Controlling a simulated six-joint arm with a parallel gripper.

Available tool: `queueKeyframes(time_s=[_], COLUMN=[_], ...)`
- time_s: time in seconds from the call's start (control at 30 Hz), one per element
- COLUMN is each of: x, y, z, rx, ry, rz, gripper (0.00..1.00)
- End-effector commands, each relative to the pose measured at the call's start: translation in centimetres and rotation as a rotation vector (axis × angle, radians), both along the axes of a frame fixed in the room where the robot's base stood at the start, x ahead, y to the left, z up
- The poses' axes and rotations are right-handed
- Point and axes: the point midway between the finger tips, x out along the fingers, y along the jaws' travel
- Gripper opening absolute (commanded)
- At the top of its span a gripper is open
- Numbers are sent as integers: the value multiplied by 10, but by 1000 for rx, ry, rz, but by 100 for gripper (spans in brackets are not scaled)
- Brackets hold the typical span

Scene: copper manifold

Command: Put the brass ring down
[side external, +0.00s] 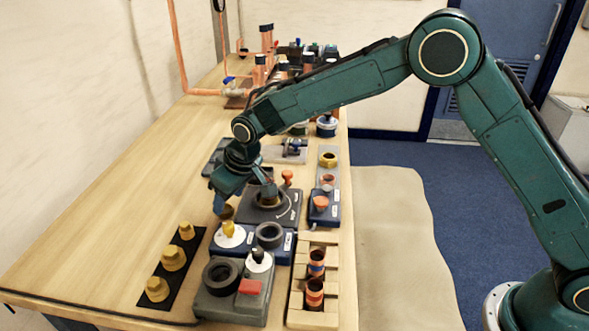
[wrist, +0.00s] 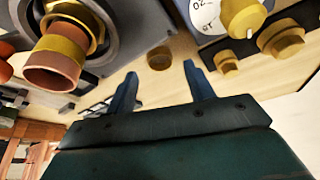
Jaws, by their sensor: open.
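A small brass ring (wrist: 158,57) appears to rest on the bare wood, between the dark units and just beyond my fingertips in the wrist view. In the side view a brass piece, seemingly the same ring (side external: 227,212), shows just below my gripper (side external: 220,202), partly hidden. My gripper (wrist: 160,72) points down with its two fingers spread on either side of the ring's direction. Nothing is held between them. I cannot tell how far the fingertips stand from the ring.
A dial with a yellow knob (side external: 230,234) stands close in front of my gripper. Several brass fittings (side external: 173,258) sit on a black strip at the left. A dark unit (side external: 270,213) with a copper-and-brass fitting (wrist: 55,68) is alongside. Bare wood (side external: 120,200) lies left.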

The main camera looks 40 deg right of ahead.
Motion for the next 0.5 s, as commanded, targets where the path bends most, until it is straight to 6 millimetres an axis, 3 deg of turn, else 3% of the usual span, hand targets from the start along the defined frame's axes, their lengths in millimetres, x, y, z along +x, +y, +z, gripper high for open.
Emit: queueKeyframes(time_s=[0.5], x=[-27], y=[-11], z=[72], rx=[1], ry=[-3], rz=[0], gripper=[53])
